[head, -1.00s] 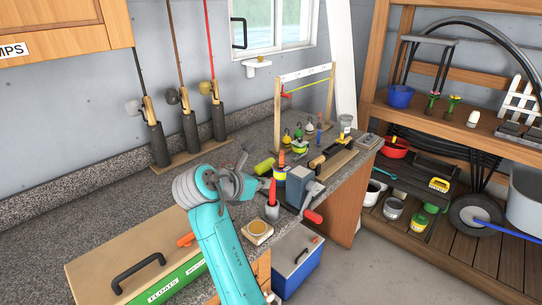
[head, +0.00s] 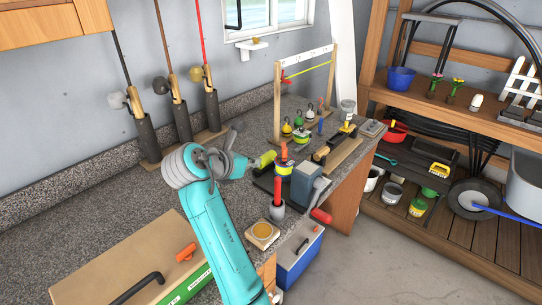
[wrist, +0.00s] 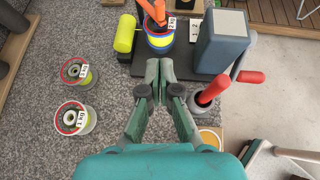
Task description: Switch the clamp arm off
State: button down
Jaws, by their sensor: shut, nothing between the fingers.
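A line winder with a dark base plate (wrist: 125,54) stands on the counter. It has a blue-grey block (head: 305,183), a red crank handle (head: 321,216) and a yellow-green cylinder (head: 264,159). An orange lever (wrist: 150,10), which may be the clamp arm, lies over a banded spool (wrist: 160,40) labelled 2 kg. It also shows in the head view (head: 283,152). Whether it is on or off I cannot tell. My gripper (wrist: 158,66) is shut and empty, in front of the spool in the wrist view. In the head view my gripper (head: 240,162) is left of the winder.
Two spools (wrist: 77,71) (wrist: 74,118) stand on the counter to the left in the wrist view.

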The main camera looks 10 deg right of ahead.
send_near(284, 154)
jog(key=x, duration=0.5)
jog(key=shift+a+f, duration=0.15)
jog(key=shift+f, duration=0.35)
jog(key=shift+w+d, duration=0.6)
jog(key=shift+d, duration=0.1)
jog(key=shift+s+d, duration=0.2)
jog(key=shift+d, duration=0.75)
jog(key=shift+s+d, duration=0.15)
jog(key=shift+d, duration=0.8)
jog(key=shift+s+d, duration=0.2)
jog(key=shift+d, duration=0.75)
